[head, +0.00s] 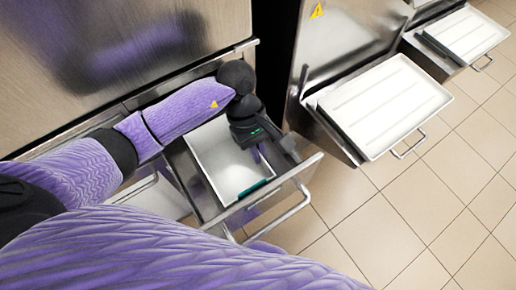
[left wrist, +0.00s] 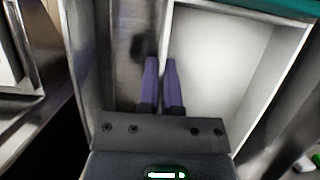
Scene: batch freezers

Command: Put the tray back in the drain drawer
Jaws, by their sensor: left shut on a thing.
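The white tray (head: 220,165) with a teal strip at its near end lies inside the open metal drain drawer (head: 209,200). In the left wrist view the tray (left wrist: 215,60) fills the right part, beside a bare strip of the drawer (left wrist: 118,50). My left gripper (head: 260,156) reaches down at the tray's right side. In the left wrist view its purple fingers (left wrist: 160,75) are closed on the tray's side wall. Whether the tray rests fully on the drawer floor I cannot tell. My right gripper is not in view.
The drawer's front has a bar handle (head: 283,215). To the right, another freezer has a white tray (head: 385,105) on a pulled-out shelf, and a further one (head: 466,36) stands beyond. Tiled floor (head: 400,215) is clear in front.

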